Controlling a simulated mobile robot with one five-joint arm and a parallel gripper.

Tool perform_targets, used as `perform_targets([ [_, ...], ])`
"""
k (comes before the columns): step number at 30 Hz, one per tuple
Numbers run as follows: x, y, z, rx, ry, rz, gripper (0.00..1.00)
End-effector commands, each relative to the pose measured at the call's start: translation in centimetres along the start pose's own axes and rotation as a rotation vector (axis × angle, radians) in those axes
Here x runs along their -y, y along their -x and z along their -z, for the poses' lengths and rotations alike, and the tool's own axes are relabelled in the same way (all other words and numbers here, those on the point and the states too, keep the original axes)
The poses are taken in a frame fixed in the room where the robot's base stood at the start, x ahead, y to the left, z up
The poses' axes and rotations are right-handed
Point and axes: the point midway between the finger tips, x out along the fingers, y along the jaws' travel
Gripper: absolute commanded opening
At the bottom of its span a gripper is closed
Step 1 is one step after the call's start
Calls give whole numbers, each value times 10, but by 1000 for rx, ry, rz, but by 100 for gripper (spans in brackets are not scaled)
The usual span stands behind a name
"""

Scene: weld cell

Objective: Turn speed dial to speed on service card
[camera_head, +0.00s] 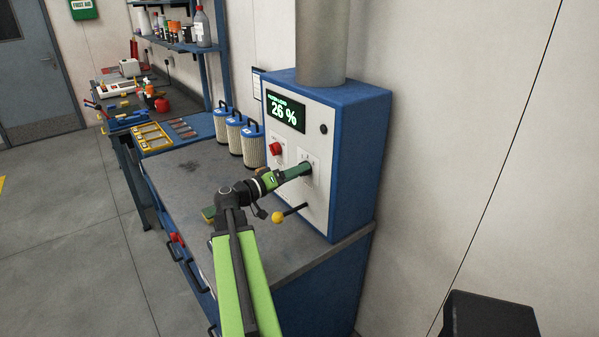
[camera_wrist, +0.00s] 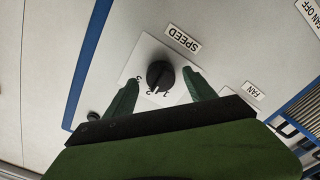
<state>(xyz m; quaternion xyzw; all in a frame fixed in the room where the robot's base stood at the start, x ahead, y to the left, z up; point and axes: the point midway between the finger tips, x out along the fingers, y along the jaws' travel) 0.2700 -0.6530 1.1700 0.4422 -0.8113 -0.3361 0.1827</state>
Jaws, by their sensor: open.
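The speed dial (camera_wrist: 160,74) is a round black knob on a white plate, beside a label reading SPEED (camera_wrist: 182,39) in the wrist view. My gripper (camera_wrist: 160,77) is open, with one green finger on each side of the knob; contact is not clear. In the head view my gripper (camera_head: 309,170) reaches the front of the blue cabinet (camera_head: 357,150) and hides the dial. A small dark-edged card (camera_head: 257,83) hangs on the wall behind the cabinet; its text is unreadable.
The bench top (camera_head: 190,180) is mostly clear.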

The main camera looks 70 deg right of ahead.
Motion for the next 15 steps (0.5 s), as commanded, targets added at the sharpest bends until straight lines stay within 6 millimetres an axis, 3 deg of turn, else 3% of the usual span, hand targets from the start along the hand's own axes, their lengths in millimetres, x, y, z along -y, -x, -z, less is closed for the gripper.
perform_targets([
  [15,-1,135,-1,-3,0,3,64],
])
